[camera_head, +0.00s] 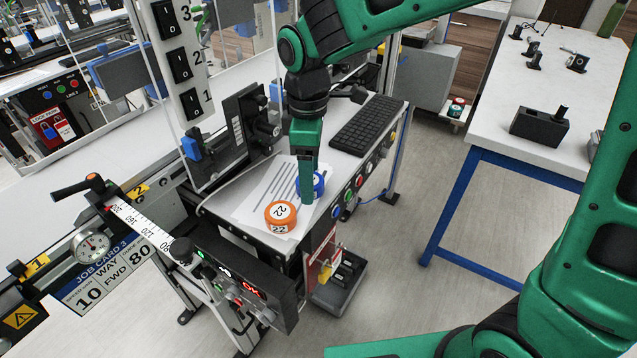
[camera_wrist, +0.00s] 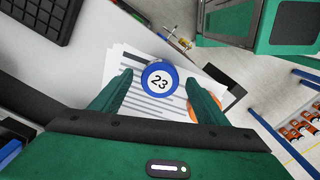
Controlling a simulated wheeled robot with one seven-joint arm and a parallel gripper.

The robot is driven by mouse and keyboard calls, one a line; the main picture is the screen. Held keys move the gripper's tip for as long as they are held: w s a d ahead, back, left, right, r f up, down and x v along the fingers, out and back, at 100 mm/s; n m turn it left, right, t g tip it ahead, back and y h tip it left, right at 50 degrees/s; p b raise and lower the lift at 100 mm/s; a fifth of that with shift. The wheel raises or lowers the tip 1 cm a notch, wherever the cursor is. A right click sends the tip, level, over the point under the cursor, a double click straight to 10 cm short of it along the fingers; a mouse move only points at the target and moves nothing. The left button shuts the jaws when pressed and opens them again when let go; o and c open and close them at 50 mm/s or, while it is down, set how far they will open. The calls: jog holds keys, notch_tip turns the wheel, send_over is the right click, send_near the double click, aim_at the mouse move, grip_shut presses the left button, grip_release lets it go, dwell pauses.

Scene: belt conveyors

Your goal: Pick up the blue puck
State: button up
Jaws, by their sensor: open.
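The blue puck (camera_wrist: 160,78) has a white top marked 23 and lies on printed paper (camera_wrist: 135,65). In the head view the blue puck (camera_head: 318,184) is partly hidden behind my gripper (camera_head: 306,192). My gripper (camera_wrist: 160,85) is open in the wrist view, one finger on each side of the puck in the picture. I cannot tell whether the fingers touch it. The orange puck (camera_head: 281,216), marked 22, lies just left and in front of the blue one. In the wrist view the orange puck (camera_wrist: 204,108) is mostly hidden by the right finger.
A black keyboard (camera_head: 367,124) lies behind on the same small desk. A row of coloured buttons (camera_head: 349,197) runs along the desk edge. A black monitor-like unit (camera_head: 250,120) stands at left. A white table (camera_head: 500,110) with a blue frame stands at right, with open floor between.

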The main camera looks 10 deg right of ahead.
jog(key=c, duration=1.2)
